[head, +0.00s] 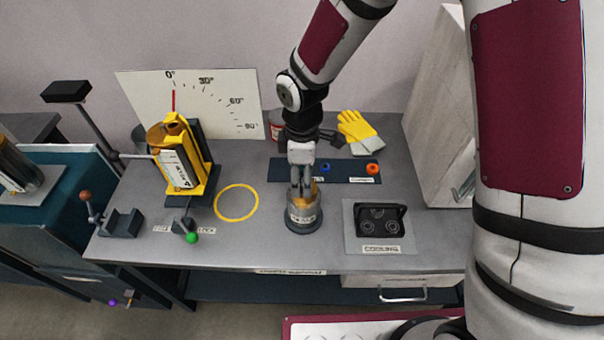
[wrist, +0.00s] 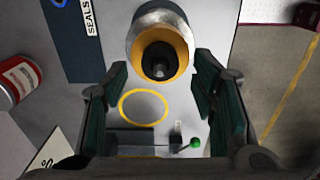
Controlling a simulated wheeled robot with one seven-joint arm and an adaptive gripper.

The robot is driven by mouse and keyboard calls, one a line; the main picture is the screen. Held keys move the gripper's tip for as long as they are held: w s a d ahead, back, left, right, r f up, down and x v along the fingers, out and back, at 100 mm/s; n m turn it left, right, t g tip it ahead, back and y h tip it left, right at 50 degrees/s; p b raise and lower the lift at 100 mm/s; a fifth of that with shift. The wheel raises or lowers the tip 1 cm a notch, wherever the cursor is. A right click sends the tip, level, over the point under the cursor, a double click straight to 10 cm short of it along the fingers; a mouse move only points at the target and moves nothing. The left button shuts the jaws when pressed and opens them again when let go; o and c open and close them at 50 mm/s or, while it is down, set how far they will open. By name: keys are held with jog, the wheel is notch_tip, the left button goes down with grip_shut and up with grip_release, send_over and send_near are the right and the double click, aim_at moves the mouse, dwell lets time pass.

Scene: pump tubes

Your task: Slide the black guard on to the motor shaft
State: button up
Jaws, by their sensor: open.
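A short metal cylinder (head: 304,213) with a yellow upper part stands upright on a dark round base on the bench. In the wrist view its yellow-rimmed open top (wrist: 180,52) shows a dark centre, which may be the motor shaft. My gripper (head: 303,191) points down just over this cylinder. Its two fingers are apart in the wrist view (wrist: 161,72), with nothing clearly held between them. A black housing with two round openings (head: 381,222) stands on the pad labelled COOLING. I cannot tell for certain which part is the black guard.
A yellow tilting stand (head: 183,158) with a tube is at left, before an angle board (head: 220,100). A yellow ring (head: 220,213) marks clear bench. A dark mat (head: 340,178), gloves (head: 360,130) and red can (head: 276,124) lie behind. A cabinet (head: 438,120) bounds the right.

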notch_tip(320, 180, up, 12)
dwell(0.6)
dwell(0.9)
jog(key=s+d+r+m+t, duration=0.1)
jog(key=s+d+r+m, duration=0.25)
jog(key=d+r, duration=0.25)
jog(key=s+d+r+m+t, duration=0.2)
jog(key=s+d+r+m, duration=0.1)
jog(key=d+r+m, duration=0.25)
jog(key=s+d+r+m+t, duration=0.1)
jog(key=s+d+r+m, duration=0.1)
jog(key=s+d+m, duration=0.1)
jog(key=s+d+r+m+t, duration=0.1)
jog(key=s+d+r+m, duration=0.2)
jog(key=s, duration=0.5)
jog(key=shift+s+d+m, duration=0.25)
jog(key=shift+d+m, duration=0.35)
jog(key=shift+m, duration=0.6)
